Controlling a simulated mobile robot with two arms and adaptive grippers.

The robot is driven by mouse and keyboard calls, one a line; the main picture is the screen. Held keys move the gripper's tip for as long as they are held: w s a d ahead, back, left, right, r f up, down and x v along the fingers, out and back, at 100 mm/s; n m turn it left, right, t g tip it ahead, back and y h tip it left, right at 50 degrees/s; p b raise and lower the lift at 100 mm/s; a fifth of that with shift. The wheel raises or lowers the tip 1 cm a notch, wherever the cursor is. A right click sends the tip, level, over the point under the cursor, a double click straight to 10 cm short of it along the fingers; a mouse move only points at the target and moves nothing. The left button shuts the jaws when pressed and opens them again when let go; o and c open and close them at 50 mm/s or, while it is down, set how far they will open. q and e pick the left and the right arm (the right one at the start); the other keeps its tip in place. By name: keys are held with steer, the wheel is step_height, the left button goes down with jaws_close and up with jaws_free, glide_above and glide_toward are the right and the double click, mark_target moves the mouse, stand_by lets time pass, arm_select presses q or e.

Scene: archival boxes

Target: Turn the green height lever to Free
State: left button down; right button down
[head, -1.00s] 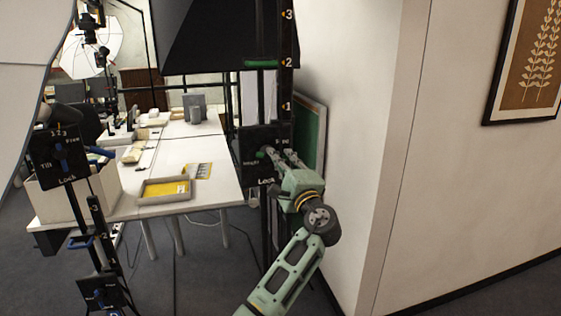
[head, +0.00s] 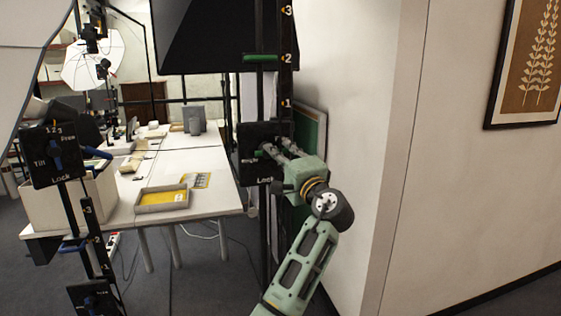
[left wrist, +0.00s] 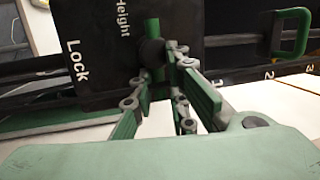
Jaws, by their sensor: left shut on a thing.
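The black control panel (head: 250,168) hangs on a dark stand, marked Height and Lock; it fills the upper left of the left wrist view (left wrist: 95,50). The green height lever (head: 261,153) is at its middle, partly hidden by my fingers. In the left wrist view the lever (left wrist: 153,28) lies across the panel, beside the word Height and apart from Lock. My left gripper (head: 271,150) reaches the panel from the right and is shut on the lever; its fingers also show close up (left wrist: 172,60). The Free mark is hidden. My right gripper is not in view.
A black softbox (head: 225,35) hangs above. A white wall (head: 350,120) stands close right. Another panel with a blue lever (head: 55,155) is at left, before a table with a yellow-bottomed tray (head: 162,208).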

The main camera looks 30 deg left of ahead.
arm_select(q)
steer(key=shift+f, duration=0.4)
steer(key=c, duration=1.8)
jaws_free()
steer(key=shift+c, duration=0.2)
steer(key=shift+o, duration=0.2)
steer(key=shift+w+r, duration=0.1)
steer(key=shift+r, duration=0.05)
steer(key=v, duration=1.2)
